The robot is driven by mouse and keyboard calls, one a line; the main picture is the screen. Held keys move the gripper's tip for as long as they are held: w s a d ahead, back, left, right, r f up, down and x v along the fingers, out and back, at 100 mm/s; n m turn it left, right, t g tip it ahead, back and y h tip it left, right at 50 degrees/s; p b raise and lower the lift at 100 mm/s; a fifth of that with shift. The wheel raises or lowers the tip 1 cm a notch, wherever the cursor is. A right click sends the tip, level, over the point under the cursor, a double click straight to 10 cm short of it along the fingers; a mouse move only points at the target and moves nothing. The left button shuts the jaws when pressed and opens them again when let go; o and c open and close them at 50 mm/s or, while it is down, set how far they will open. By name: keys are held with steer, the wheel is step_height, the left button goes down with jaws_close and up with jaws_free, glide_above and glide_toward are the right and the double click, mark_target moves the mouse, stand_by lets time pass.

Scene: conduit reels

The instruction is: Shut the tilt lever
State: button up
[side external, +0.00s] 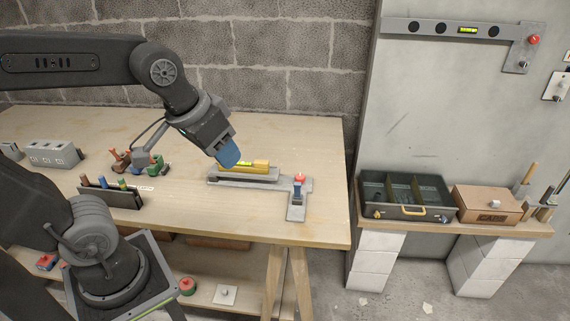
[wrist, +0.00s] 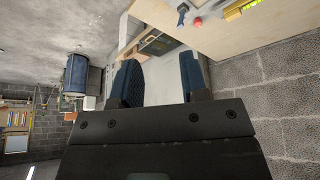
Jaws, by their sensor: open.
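A grey fixture (side external: 245,177) lies on the workbench, with a yellow block and a green-yellow level vial on top. At its right end are a red knob (side external: 300,177) and a small blue lever (side external: 297,190), which looks upright; I cannot tell its exact angle. In the wrist view, the blue lever (wrist: 182,14) and red knob (wrist: 198,22) show at the top edge. My gripper (side external: 228,160) is above the fixture's left part, left of the lever and apart from it. Its blue-padded fingers (wrist: 160,82) are open with nothing between them.
A black rack (side external: 112,196), a grey block (side external: 53,153) and small coloured parts lie on the bench's left. A compartment tray (side external: 405,214) and brown box (side external: 487,203) stand on a side shelf. A block wall (side external: 270,60) is behind. The bench front is clear.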

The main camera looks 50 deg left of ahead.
steer(key=w+a+f+n+g, duration=0.2)
steer(key=w+n, duration=0.1)
steer(key=w, duration=0.6)
steer(key=n+g, duration=0.3)
steer(key=n, duration=0.2)
glide_above(297, 183)
step_height(297, 183, down, 11)
steer(key=shift+f, duration=0.2)
steer(key=shift+w+f, duration=0.1)
steer(key=shift+f, duration=4.15)
steer(key=shift+c, duration=0.4)
steer(key=c, duration=0.5)
steer(key=shift+o, duration=0.2)
